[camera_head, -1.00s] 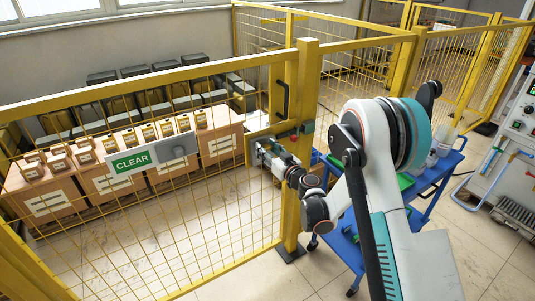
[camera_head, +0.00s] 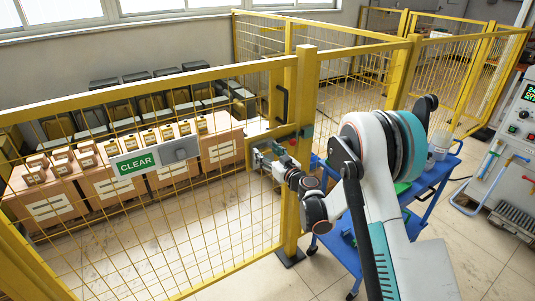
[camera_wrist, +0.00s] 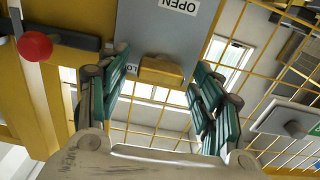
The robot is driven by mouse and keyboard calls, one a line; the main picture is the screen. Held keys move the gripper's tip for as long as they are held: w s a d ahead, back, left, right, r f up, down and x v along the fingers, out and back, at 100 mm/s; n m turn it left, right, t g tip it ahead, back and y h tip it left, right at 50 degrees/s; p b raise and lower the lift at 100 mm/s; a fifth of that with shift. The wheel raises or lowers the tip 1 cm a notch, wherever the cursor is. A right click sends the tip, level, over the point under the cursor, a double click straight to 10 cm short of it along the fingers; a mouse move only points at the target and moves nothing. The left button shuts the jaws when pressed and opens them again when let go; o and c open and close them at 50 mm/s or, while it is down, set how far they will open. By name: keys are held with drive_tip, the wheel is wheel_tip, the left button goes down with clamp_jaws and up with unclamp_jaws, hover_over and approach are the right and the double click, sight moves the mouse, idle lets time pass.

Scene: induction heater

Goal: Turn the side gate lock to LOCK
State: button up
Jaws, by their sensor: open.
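The side gate lock is a grey plate (camera_wrist: 135,30) on the yellow gate, with a yellow knob (camera_wrist: 161,70) at its edge in the wrist view. The word OPEN shows upside down on the plate, and a second label starting "LO" is partly hidden by the left finger. My gripper (camera_wrist: 158,92) is open, with one teal-padded finger on each side of the knob and gaps between. I cannot tell how deep the knob sits between the fingertips. In the head view, my gripper (camera_head: 262,158) is at the gate beside the post, hiding most of the lock.
A red ball handle (camera_wrist: 35,46) on a dark bar is close to the left finger. A CLEAR sign (camera_head: 135,163) hangs on the mesh. A blue cart (camera_head: 345,240) stands behind my arm. Boxes (camera_head: 110,185) lie behind the fence. A control cabinet (camera_head: 515,150) is at right.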

drive_tip(key=v, duration=1.1)
drive_tip(key=shift+s+d, duration=0.25)
drive_tip(key=shift+s, duration=0.05)
drive_tip(key=s+d+r+m+g+h, duration=0.1)
drive_tip(key=s+r+g, duration=0.1)
drive_tip(key=s+r, duration=0.45)
drive_tip(key=s+d+r+g+h, duration=0.2)
drive_tip(key=s+r+g, duration=0.1)
drive_tip(key=s+r, duration=0.35)
drive_tip(key=s+d+m+g+h, duration=0.1)
drive_tip(key=s+d+m+h, duration=0.2)
drive_tip(key=s, duration=1)
drive_tip(key=s+d+m+g+h, duration=0.2)
drive_tip(key=s+d+m+h, duration=0.1)
drive_tip(key=s+d, duration=0.7)
drive_tip(key=s+h, duration=0.1)
drive_tip(key=s, duration=0.2)
drive_tip(key=shift+s+d, duration=0.15)
drive_tip(key=shift+d, duration=0.1)
